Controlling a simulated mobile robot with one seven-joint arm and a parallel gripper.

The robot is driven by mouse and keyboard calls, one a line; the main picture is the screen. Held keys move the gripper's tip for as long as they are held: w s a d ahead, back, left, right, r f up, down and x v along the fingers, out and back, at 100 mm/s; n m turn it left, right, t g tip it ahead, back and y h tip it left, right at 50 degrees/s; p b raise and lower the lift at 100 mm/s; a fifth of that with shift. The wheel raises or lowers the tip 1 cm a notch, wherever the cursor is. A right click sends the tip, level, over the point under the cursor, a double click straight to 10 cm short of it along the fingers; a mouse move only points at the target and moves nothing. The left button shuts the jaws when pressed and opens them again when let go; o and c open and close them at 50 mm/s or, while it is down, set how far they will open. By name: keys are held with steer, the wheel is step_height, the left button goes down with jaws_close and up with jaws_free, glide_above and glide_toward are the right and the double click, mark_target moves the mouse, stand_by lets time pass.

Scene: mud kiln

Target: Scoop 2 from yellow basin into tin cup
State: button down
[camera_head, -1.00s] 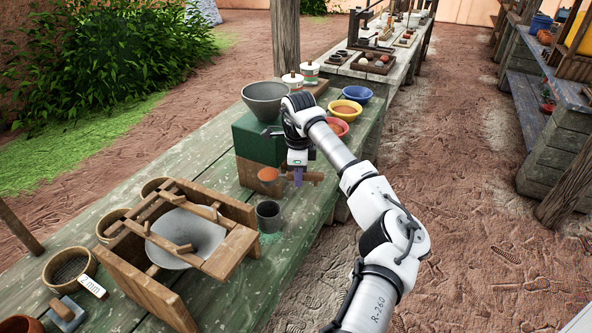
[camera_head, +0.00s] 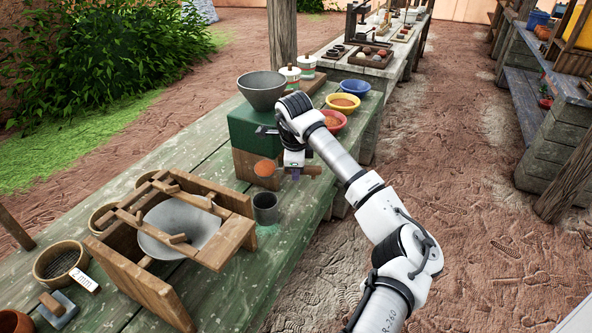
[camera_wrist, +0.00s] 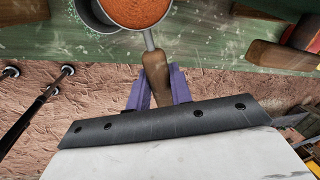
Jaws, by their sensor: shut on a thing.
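My gripper (camera_head: 293,172) is shut on the wooden handle (camera_wrist: 156,75) of a scoop; its purple fingers flank the handle in the wrist view. The scoop's round bowl (camera_head: 265,168) is heaped with orange powder and looks level. The grey tin cup (camera_head: 265,208) stands on the green bench, just nearer than the scoop in the head view. In the wrist view the bowl partly covers the cup (camera_wrist: 84,14); the cup's contents cannot be told. The yellow basin (camera_head: 343,108), with orange-brown powder in it, stands farther back, between a blue and a red basin.
A wooden frame (camera_head: 232,240) over a grey bowl stands nearer, left of the cup. The red basin (camera_head: 333,121) is behind my wrist. The bench front right of the cup is clear.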

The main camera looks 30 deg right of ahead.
steer(key=shift+s+a+f+t+h+b, duration=0.1)
steer(key=shift+f+t+h+b, duration=0.55)
steer(key=shift+b, duration=1.15)
steer(key=shift+s+f+t+h+b, duration=0.1)
steer(key=shift+f+t+h+b, duration=0.25)
steer(key=shift+t+b, duration=1.05)
steer(key=shift+s+f+t+h+b, duration=0.15)
steer(key=shift+f+t+h+b, duration=0.45)
steer(key=shift+b, duration=1.7)
steer(key=shift+s+a+f+t+h+b, duration=0.25)
steer(key=shift+t+b, duration=0.6)
steer(key=shift+b, duration=1.05)
steer(key=shift+t+h+b, duration=0.25)
steer(key=shift+t+b, duration=0.15)
steer(key=shift+b, duration=0.95)
steer(key=shift+r, duration=0.15)
